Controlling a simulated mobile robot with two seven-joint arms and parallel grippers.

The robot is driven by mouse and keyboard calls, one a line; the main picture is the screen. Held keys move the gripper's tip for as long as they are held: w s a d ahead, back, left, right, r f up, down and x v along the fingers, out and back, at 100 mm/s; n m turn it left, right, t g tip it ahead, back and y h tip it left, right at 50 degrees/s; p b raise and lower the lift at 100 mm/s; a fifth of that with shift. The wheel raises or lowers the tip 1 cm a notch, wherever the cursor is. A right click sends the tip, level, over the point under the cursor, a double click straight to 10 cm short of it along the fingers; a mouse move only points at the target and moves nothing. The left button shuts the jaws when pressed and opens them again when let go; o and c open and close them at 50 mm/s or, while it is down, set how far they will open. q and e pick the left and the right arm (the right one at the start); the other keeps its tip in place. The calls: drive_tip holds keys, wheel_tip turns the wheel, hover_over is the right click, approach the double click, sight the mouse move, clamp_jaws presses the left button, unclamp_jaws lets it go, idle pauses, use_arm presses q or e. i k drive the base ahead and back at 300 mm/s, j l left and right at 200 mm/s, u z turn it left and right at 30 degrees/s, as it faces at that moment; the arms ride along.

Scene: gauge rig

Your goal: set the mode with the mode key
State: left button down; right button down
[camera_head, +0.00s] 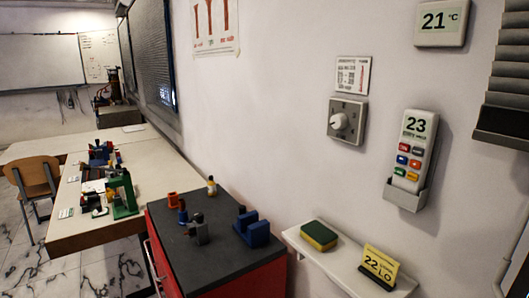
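A white handset (429,152) sits upright in a grey holder (405,196) on the wall at the right. Its screen (414,126) reads 23, with a line of small text under it that I cannot read. Below the screen are several small coloured keys (408,160), among them red, blue, orange and green ones. Their labels are too small to read, so I cannot tell which one is the mode key. Neither of my grippers shows in the head view.
A wall display (441,22) reads 21 °C. A dial (346,120) is under a small chart (352,75). A red cabinet (245,282) bears blocks. The wall before the handset is unobstructed.

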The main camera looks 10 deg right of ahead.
sight(415, 150)
drive_tip(key=z, duration=1.25)
